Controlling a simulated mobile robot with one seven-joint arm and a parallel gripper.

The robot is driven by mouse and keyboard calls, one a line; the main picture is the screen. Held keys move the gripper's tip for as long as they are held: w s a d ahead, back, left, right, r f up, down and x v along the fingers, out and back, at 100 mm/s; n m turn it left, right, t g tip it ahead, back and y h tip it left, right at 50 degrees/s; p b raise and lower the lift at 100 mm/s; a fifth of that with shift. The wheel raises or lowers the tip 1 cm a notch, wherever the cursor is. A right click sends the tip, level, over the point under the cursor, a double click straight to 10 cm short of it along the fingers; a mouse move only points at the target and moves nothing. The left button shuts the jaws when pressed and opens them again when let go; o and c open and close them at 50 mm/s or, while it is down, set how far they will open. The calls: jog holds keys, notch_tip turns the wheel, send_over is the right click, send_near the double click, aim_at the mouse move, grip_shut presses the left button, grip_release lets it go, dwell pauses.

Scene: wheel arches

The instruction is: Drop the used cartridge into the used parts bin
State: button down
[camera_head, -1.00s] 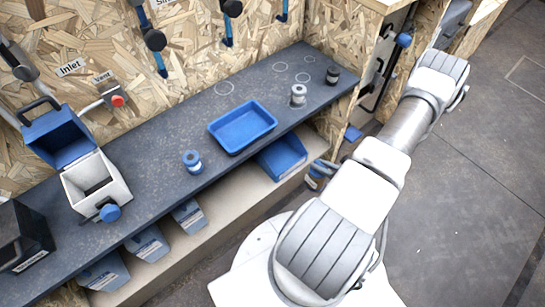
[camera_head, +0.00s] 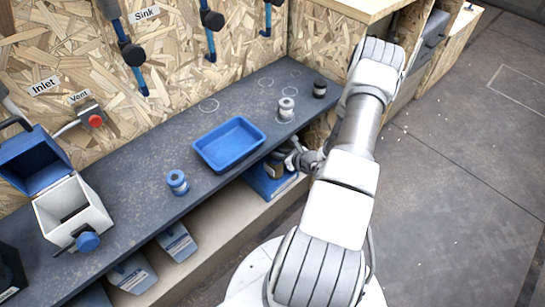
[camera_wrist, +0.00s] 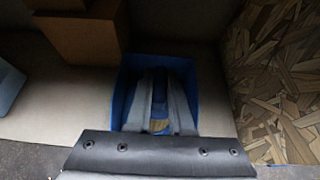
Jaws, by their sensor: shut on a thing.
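A blue open bin (camera_head: 268,186) stands on the low shelf under the bench and is partly hidden by my arm. In the wrist view the blue bin (camera_wrist: 122,85) lies beyond the fingers, its walls showing on both sides of them. My gripper (camera_wrist: 161,75) is shut on the used cartridge (camera_wrist: 159,125), a dark blue piece with a tan band between the fingers. In the head view my gripper (camera_head: 301,160) is at the bench's front edge, close to the bin. The fingertips and the cartridge are hard to make out there. I cannot tell the cartridge's height over the bin.
A brown box (camera_wrist: 85,38) stands left of the bin, and a chipboard panel (camera_wrist: 275,80) is at its right. On the bench (camera_head: 140,190) are a blue tray (camera_head: 230,145), a blue-and-grey cartridge (camera_head: 177,182), a grey one (camera_head: 286,109), a dark one (camera_head: 320,88) and an open housing (camera_head: 75,213).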

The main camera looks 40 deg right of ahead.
jog(key=shift+w, duration=0.4)
jog(key=shift+w+a, duration=0.15)
jog(key=shift+w, duration=0.4)
notch_tip(320, 180, down, 3)
jog(key=shift+s+f+b, duration=0.15)
jog(key=shift+b, duration=1.05)
jog(key=shift+f, duration=0.1)
jog(key=shift+f, duration=0.6)
jog(key=c, duration=0.8)
grip_release()
jog(key=shift+r, duration=0.1)
